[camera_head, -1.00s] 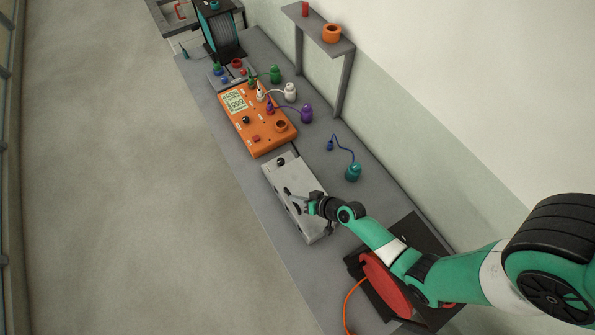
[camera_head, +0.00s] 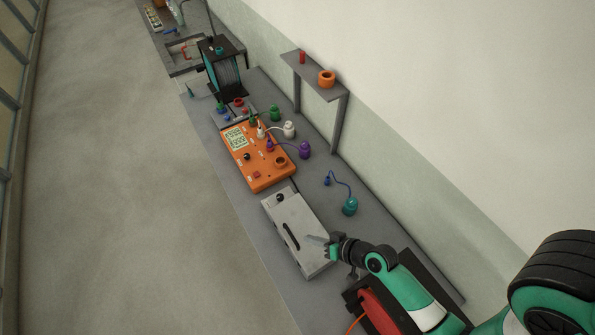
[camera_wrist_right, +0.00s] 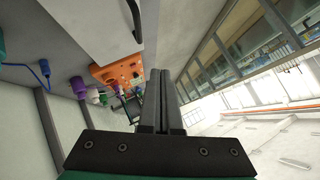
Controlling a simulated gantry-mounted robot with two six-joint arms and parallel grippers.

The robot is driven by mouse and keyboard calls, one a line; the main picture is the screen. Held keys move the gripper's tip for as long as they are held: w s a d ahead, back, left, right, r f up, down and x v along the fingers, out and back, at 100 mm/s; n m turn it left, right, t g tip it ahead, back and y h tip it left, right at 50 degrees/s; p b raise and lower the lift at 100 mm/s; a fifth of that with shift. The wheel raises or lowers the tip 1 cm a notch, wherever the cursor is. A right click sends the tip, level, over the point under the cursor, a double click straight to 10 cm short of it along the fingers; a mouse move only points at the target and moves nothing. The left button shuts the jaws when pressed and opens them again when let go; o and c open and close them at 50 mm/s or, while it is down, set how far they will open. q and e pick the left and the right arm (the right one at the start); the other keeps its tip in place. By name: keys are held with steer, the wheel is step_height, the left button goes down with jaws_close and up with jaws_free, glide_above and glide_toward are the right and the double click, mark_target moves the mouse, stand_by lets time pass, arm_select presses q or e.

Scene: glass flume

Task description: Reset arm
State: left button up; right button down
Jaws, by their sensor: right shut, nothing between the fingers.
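My right arm comes in from the lower right in the head view. Its gripper (camera_head: 316,239) is over the right side of the pale grey box (camera_head: 285,215) with a black slot-like handle. In the right wrist view the gripper (camera_wrist_right: 162,75) has its two fingers together with nothing between them. The grey box (camera_wrist_right: 90,25) shows there at the upper left, apart from the fingertips. My left gripper is not in either view.
An orange meter (camera_head: 258,160) with plugs stands behind the box. A teal plug (camera_head: 350,206) with a blue lead lies to the right. A red reel (camera_head: 377,312) is near my arm. A shelf (camera_head: 318,78) holds an orange ring. The floor at left is clear.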

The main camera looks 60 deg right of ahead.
steer(key=w+a+r+n+t+y, duration=0.1)
steer(key=w+r+n+t, duration=0.25)
steer(key=w+r, duration=1.15)
steer(key=w+a+r+n+t+y, duration=0.15)
steer(key=w+r, duration=0.25)
steer(key=r, duration=0.6)
steer(key=w+a+r+n+t+y, duration=0.1)
steer(key=w+a+r+n+t, duration=0.15)
steer(key=r, duration=0.75)
steer(key=s+a+r+n+t+y, duration=0.1)
steer(key=a+r+t, duration=0.2)
steer(key=r, duration=0.8)
steer(key=s+a+r+n+t+y, duration=0.1)
steer(key=a+r+t, duration=0.1)
steer(key=r, duration=0.9)
steer(key=s+r+t+h, duration=0.1)
steer(key=s+r+t, duration=0.1)
steer(key=s+r, duration=0.2)
steer(key=s+d+r+t+h, duration=0.1)
steer(key=s+r, duration=0.4)
steer(key=r, duration=0.5)
steer(key=shift+d+t+h, duration=0.2)
steer(key=shift+t+h, duration=0.35)
steer(key=shift+t, duration=0.2)
